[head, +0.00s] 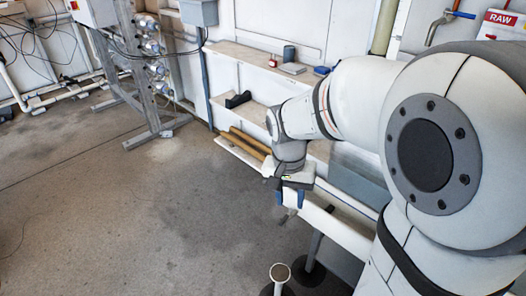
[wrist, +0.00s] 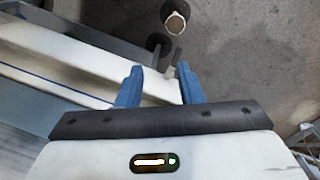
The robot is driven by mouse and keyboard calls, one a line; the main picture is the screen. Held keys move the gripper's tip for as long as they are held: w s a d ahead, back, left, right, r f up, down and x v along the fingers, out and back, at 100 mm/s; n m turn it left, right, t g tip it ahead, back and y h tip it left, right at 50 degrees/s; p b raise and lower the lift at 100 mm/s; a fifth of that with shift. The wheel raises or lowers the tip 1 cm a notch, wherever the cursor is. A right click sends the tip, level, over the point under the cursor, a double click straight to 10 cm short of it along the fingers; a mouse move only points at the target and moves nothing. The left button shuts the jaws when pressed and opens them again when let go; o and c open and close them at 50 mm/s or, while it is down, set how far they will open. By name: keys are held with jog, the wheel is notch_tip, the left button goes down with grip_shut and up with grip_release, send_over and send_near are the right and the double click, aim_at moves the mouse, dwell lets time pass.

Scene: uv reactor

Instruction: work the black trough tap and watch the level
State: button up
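My gripper (head: 290,203) hangs over the near white edge of a long trough (head: 345,236). In the wrist view my gripper (wrist: 159,72) has its two blue fingers apart, with nothing clearly held between them. The white trough edge (wrist: 92,80) runs behind the fingers there. A small dark grey upright piece (wrist: 177,57) shows just beyond the fingertips; I cannot tell whether it is the black tap. My arm hides much of the trough, and I cannot make out a water level.
A round-topped post (head: 280,272) stands on the floor below my gripper. Shelves with small items (head: 293,68) line the wall. A blue-handled tap (head: 459,14) and a RAW sign (head: 501,19) are at upper right.

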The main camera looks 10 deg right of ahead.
aim_at(285, 217)
jog(key=w+f+m+b, duration=0.1)
jog(key=f, duration=0.3)
jog(key=w+f+m+b, duration=0.1)
jog(key=w+f, duration=0.1)
jog(key=f, duration=0.2)
jog(key=w+f+m+g+b, duration=0.1)
jog(key=w+f, duration=0.1)
jog(key=f, duration=0.2)
jog(key=shift+d+m+h, duration=0.1)
jog(key=shift+m+h, duration=0.3)
grip_shut()
